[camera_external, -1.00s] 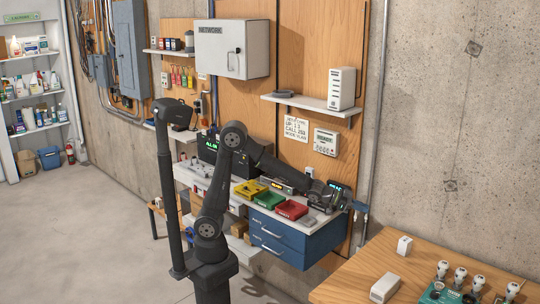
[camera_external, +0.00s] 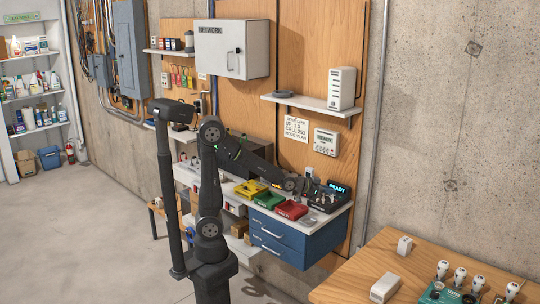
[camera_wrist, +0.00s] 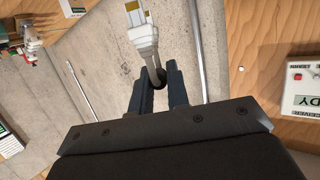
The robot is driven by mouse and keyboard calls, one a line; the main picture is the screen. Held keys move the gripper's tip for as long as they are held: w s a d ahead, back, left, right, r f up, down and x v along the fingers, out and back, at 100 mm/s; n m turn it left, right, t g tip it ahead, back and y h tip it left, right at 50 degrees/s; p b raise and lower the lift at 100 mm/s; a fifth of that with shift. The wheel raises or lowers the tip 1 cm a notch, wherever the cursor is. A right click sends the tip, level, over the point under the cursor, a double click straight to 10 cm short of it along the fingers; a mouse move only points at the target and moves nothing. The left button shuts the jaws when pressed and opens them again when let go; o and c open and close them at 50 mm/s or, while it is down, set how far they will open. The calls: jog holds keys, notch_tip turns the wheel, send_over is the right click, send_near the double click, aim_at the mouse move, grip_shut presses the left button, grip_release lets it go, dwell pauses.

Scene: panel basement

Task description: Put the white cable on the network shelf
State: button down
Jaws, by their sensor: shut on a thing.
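In the wrist view, the white cable's plug end (camera_wrist: 141,28), with gold contacts, sticks out past my fingertips. Its grey-white lead runs back between the two dark fingers of my gripper (camera_wrist: 158,80), which is shut on it. In the external view, my gripper (camera_external: 306,186) is small and dark above the right end of the workbench, left of a lit black tester; the cable cannot be made out there. A white wall shelf (camera_external: 312,103), above and right of my gripper, carries a white upright device (camera_external: 341,88) and a small dark flat object (camera_external: 283,94). The network label is on a grey-white cabinet (camera_external: 232,49).
The white-topped bench with blue drawers (camera_external: 285,240) holds a yellow box (camera_external: 250,188), green box (camera_external: 267,200), red box (camera_external: 291,210) and the tester (camera_external: 329,198). A white wall panel (camera_external: 326,142) hangs below the shelf. The shelf's middle is clear.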

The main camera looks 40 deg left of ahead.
jog(key=w+a+n+t+y, duration=0.1)
jog(key=w+a+n+y, duration=0.2)
jog(key=a, duration=1.2)
jog(key=w+a+n+t+y, duration=0.1)
jog(key=w+a+n+y, duration=0.2)
jog(key=a, duration=1.2)
jog(key=w+y, duration=0.2)
jog(key=w, duration=0.1)
jog(key=shift+a+n, duration=0.3)
jog(key=shift+a, duration=0.1)
jog(key=shift+r, duration=0.1)
